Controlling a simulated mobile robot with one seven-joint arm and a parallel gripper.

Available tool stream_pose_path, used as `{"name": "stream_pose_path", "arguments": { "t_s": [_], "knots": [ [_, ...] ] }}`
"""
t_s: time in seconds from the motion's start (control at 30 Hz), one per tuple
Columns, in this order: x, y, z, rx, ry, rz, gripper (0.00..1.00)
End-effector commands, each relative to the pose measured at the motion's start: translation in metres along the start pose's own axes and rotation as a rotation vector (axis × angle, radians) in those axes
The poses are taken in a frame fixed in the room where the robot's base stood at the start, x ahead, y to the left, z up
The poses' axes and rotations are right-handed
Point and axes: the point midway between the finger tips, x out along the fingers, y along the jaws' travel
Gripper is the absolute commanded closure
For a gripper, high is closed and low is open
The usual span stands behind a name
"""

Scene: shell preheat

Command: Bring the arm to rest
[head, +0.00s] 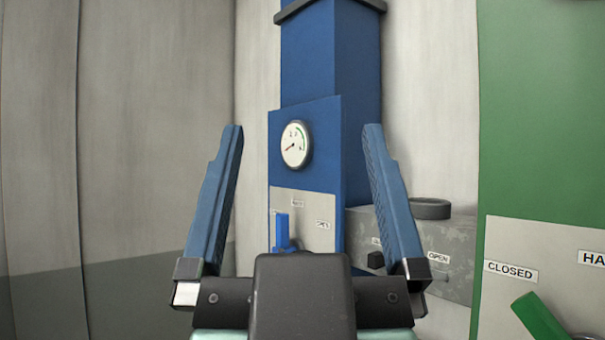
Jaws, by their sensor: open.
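My gripper (303,148) is in the lower middle of the head view, pointing away from me. Its two blue fingers are spread wide and nothing is between them. The fingers stand in front of a blue column with a round gauge (295,145). The gauge's red needle points to the lower left. A small blue lever (282,230) on the column's grey plate shows between the fingers, partly hidden by my gripper's body. I cannot tell how far the fingers are from the column.
A green panel (540,110) stands at the right, with a green handle (540,318) by a "CLOSED" label. A grey box (455,250) with an "OPEN" label and a dark ring (430,208) on top sits behind the right finger. Bare grey wall fills the left.

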Motion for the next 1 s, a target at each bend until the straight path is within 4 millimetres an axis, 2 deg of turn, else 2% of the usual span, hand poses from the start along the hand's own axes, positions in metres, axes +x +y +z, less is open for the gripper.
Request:
{"name": "stream_pose_path", "arguments": {
  "t_s": [0.1, 0.4, 0.57, 0.9, 1.0],
  "knots": [
    [-0.001, -0.001, -0.007, 0.016, 0.021, -0.003, 0.00],
    [-0.002, -0.001, -0.004, 0.012, 0.016, -0.002, 0.00],
    [-0.024, -0.001, 0.018, 0.010, 0.015, 0.000, 0.00],
    [-0.091, 0.000, 0.084, 0.003, 0.016, 0.005, 0.00],
    [-0.099, 0.001, 0.092, 0.002, 0.016, 0.006, 0.00]
  ]
}}
